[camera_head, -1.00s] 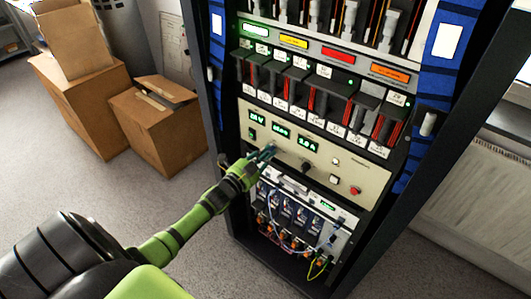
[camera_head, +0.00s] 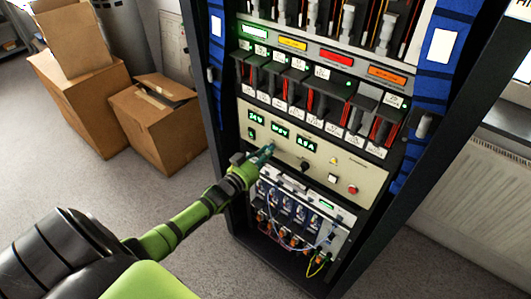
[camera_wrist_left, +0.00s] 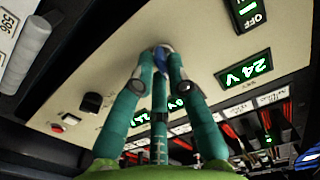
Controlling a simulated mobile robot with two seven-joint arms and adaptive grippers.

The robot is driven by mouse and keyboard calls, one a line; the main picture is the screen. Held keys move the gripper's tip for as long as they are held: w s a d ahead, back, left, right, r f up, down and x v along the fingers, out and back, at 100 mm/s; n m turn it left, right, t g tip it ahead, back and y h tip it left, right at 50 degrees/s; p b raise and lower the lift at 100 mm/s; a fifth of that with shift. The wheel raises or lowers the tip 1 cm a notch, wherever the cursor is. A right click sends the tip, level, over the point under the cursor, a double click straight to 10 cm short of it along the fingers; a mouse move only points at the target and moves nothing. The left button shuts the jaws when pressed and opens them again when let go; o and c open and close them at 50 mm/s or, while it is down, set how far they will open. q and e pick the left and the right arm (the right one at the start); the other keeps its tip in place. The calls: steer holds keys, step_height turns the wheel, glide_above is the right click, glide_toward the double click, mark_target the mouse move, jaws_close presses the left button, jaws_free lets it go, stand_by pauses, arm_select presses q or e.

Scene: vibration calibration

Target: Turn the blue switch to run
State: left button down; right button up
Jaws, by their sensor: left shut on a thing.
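The blue switch (camera_wrist_left: 162,57) is a small knob on the beige control panel (camera_wrist_left: 190,35). In the left wrist view my left gripper (camera_wrist_left: 160,68) has its teal fingers closed around the knob, covering much of it. In the head view the left gripper (camera_head: 265,154) reaches the panel (camera_head: 312,180) just below the green displays (camera_head: 281,132). The knob is hidden behind the fingers there, and its exact pointing direction cannot be read. My right gripper is not in view.
A black knob (camera_head: 304,167), a white button (camera_head: 333,178) and a red button (camera_head: 352,190) sit right of the fingers. Wired modules (camera_head: 290,215) lie below the panel. Cardboard boxes (camera_head: 155,125) stand left of the rack. A radiator (camera_head: 470,200) is at right.

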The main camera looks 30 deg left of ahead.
arm_select(q)
steer(key=shift+n, duration=0.9)
steer(key=c, duration=1.2)
jaws_free()
steer(key=s, duration=0.8)
steer(key=s+a, duration=0.1)
steer(key=s, duration=0.3)
